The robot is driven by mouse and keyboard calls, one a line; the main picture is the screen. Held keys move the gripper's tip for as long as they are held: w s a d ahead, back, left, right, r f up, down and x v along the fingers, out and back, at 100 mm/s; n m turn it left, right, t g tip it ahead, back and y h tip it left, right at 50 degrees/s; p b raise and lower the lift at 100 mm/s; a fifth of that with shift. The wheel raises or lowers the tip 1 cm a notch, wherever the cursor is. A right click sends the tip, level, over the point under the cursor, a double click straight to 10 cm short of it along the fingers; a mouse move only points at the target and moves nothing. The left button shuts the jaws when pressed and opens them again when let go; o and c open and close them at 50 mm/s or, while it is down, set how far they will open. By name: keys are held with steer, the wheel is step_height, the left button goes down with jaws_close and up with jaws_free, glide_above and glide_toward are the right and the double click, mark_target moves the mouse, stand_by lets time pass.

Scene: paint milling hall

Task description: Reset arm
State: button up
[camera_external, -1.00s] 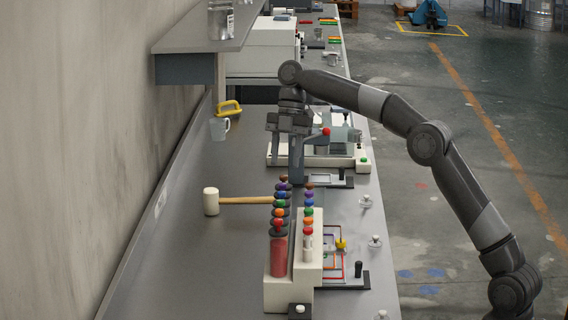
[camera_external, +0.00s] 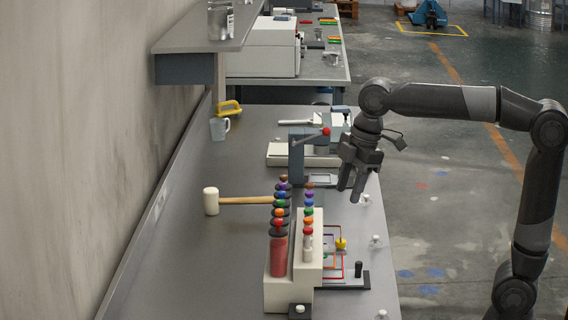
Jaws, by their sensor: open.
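My gripper (camera_external: 352,188) hangs from the bent arm at the right edge of the bench, with its fingers pointing down. It is open, and nothing shows between the fingers. My arm reaches in from the right, its elbow high over the floor beside the bench. The gripper appears to the right of and beyond the white rack (camera_external: 291,290) with its stacked coloured knobs, apart from them in the picture. Its exact height above the bench is hard to tell.
A mallet (camera_external: 235,200) lies left of the rack. A grey device with a red-knobbed lever (camera_external: 326,131) stands behind the gripper. A mug (camera_external: 219,129) and yellow-handled tool (camera_external: 230,108) sit near the wall. A shelf (camera_external: 205,40) overhangs the back left.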

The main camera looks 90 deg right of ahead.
steer(key=s+a+f+m+t, duration=0.1)
steer(key=s+a+f+m, duration=0.2)
steer(key=s+f, duration=0.3)
steer(key=s+a+f+m+t, duration=0.1)
steer(key=s+a+f+m, duration=0.2)
steer(key=s, duration=0.9)
step_height(320, 180, down, 4)
steer(key=shift+s+r+t, duration=0.25)
steer(key=shift+s+t, duration=0.15)
stand_by(1.3)
